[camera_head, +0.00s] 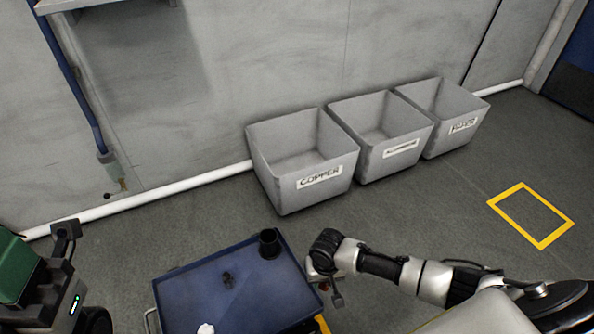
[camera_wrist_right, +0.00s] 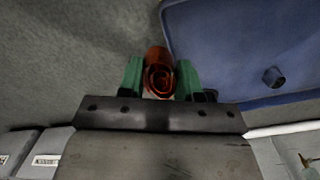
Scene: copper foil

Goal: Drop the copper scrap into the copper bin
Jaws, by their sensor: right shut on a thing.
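The copper scrap, a rolled orange-brown strip of foil (camera_wrist_right: 159,80), sits between the green fingertips of my right gripper (camera_wrist_right: 160,83) in the right wrist view. The gripper is shut on it. The copper bin (camera_head: 315,196) is a grey open box labelled COPPER, standing on the floor by the wall, behind the gripper and a little to the left. Its visible inside looks empty. My left gripper is not in view.
Two more grey labelled bins, a middle one (camera_head: 400,160) and a right one (camera_head: 455,140), stand beside the copper bin. Floor between cart and bins is clear.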

